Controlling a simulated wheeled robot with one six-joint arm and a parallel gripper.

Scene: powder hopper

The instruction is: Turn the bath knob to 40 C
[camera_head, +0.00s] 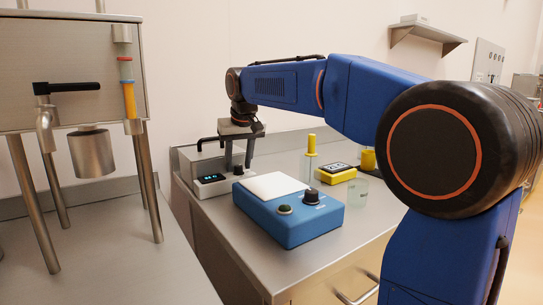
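The bath looks to be the steel-grey box (205,164) with a small lit display (211,178) on its front, at the back left of the bench. The digits are too small to read. A dark knob (238,171) sits right of the display. My gripper (238,165) points down at this right end of the bath, with one finger on each side of the knob as seen here. The fingers stand apart. I cannot tell whether they touch the knob or which way it points.
A yellow-topped cylinder (311,155), a yellow scale (338,173) and a clear beaker (358,192) stand to the right. A steel hopper (70,60) on legs stands left. Bare bench lies front left.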

